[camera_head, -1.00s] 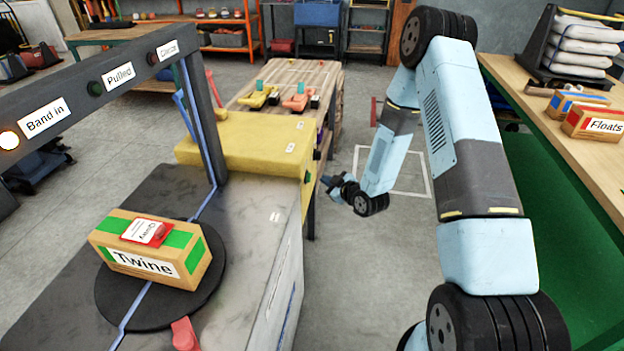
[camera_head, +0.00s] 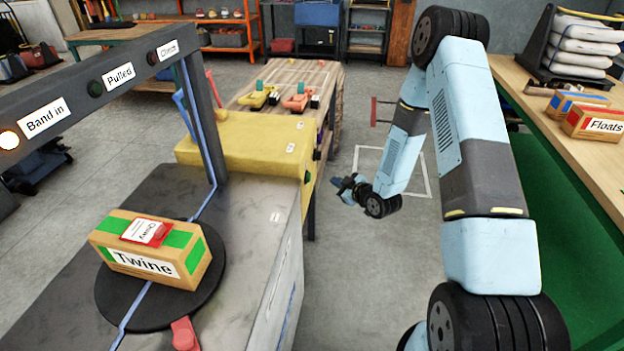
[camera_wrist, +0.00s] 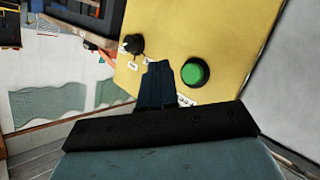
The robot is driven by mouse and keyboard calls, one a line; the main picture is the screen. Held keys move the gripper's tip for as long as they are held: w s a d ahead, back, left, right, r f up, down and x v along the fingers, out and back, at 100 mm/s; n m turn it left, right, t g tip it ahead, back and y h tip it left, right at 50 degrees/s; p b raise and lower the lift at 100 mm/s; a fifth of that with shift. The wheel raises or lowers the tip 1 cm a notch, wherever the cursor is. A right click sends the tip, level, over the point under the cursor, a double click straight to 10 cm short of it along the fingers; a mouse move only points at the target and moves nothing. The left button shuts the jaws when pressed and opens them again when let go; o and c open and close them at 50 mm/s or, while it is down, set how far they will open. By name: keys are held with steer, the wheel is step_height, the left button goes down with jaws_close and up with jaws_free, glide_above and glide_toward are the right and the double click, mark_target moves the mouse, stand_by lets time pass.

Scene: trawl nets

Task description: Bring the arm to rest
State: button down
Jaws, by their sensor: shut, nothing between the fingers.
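My gripper (camera_head: 342,187) hangs over the open floor in the head view, to the right of the yellow housing (camera_head: 245,142) and apart from it. My arm folds down to it from an elbow high at the top right. In the wrist view my gripper (camera_wrist: 158,72) shows as dark fingers shut together with nothing between them. Behind them in that view are the yellow panel (camera_wrist: 215,35), a green button (camera_wrist: 195,72) and a black knob (camera_wrist: 132,44).
A Twine box (camera_head: 150,250) with a red tag sits on a black round plate (camera_head: 205,300) on the grey machine top. A lamp frame (camera_head: 120,88) stands above, its "Band in" lamp lit. A right-hand bench (camera_head: 530,95) holds a Floats box (camera_head: 592,122). Floor between is clear.

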steer(key=w+d+r+m+g+h, duration=0.1)
steer(key=d+r+h, duration=0.15)
steer(key=r, duration=0.55)
steer(key=d+r+m+h, duration=0.15)
steer(key=d+r, duration=0.25)
steer(key=r, duration=0.4)
steer(key=s+d+r+m+g+h, duration=0.1)
steer(key=s+d+r+h, duration=0.15)
steer(key=r, duration=0.35)
steer(key=s+d+r+m+h, duration=0.1)
steer(key=s+d+r+m, duration=0.1)
steer(key=s+r, duration=0.35)
steer(key=s+d+r+m+g, duration=0.1)
steer(key=s+r, duration=0.4)
steer(key=s, duration=0.5)
steer(key=s+d+r+m+g, duration=0.1)
steer(key=s+r+m, duration=0.2)
steer(key=s, duration=0.7)
steer(key=s+d+r+m+g+h, duration=0.1)
steer(key=s+r+m+g, duration=0.1)
steer(key=s+r, duration=0.5)
steer(key=s+m, duration=0.1)
steer(key=s, duration=0.2)
steer(key=shift+s+d+r, duration=0.1)
